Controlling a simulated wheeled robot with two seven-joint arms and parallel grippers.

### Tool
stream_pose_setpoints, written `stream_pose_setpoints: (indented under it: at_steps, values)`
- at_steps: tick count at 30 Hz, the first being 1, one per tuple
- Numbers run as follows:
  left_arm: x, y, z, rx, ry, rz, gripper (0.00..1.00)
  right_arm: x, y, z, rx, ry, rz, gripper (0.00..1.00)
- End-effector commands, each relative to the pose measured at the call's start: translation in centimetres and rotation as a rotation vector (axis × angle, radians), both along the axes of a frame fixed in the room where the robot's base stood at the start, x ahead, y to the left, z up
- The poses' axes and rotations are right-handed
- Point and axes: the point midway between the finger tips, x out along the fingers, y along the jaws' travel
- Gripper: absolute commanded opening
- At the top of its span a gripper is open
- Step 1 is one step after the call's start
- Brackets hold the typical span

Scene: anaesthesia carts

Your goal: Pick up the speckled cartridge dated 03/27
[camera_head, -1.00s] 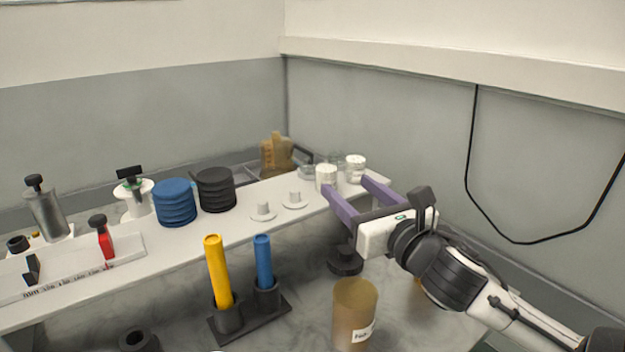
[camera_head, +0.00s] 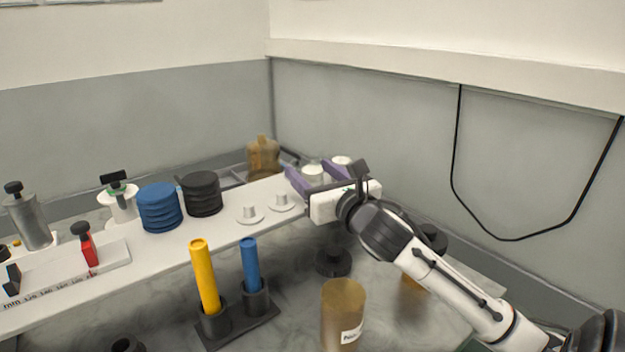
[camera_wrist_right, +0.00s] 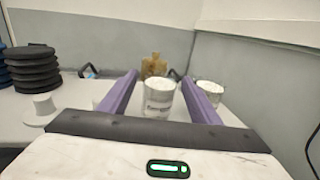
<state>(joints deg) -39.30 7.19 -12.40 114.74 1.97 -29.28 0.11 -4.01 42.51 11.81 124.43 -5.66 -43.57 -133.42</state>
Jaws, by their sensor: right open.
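Two white cartridges stand near the far right end of the white shelf (camera_head: 150,262). One cartridge (camera_wrist_right: 159,98) stands upright between the purple fingers of my right gripper (camera_wrist_right: 160,88) in the wrist view; it has a label too small to read. In the head view this cartridge (camera_head: 313,171) shows partly behind the gripper. The other cartridge (camera_wrist_right: 210,90) is just outside the right finger; its top (camera_head: 341,160) also shows in the head view. My right gripper is open, with its fingers either side of the first cartridge. My left gripper is out of view.
Two white knobbed discs (camera_head: 250,214) sit left of my right gripper. Black (camera_head: 201,195) and blue (camera_head: 160,208) disc stacks stand further left. A brown jug (camera_head: 262,157) is behind. Yellow (camera_head: 204,275) and blue (camera_head: 250,264) tubes and an amber jar (camera_head: 342,312) stand in front, lower.

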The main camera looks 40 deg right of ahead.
Motion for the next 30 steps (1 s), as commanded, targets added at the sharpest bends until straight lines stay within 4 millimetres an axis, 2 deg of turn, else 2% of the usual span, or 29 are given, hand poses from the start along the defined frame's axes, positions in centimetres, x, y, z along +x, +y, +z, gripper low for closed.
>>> stream_pose_setpoints:
  at_steps: [6, 15, 23, 26, 30]
  values:
    - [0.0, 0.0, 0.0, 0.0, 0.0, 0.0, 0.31, 0.1, 0.0, 0.0, 0.0, 0.0, 0.001, 0.57]
    - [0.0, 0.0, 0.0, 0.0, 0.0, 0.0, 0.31, 0.1, 0.0, 0.1, -0.001, -0.002, 0.001, 0.11]
    - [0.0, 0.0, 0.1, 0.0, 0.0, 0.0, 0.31, 0.1, 0.0, 0.3, -0.002, -0.002, 0.001, 0.11]
    - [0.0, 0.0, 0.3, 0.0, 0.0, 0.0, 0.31, 0.1, 0.0, 1.1, -0.002, -0.004, 0.002, 0.11]
    - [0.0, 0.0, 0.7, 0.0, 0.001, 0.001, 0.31, 0.1, 0.1, 3.1, -0.007, -0.005, 0.003, 0.11]
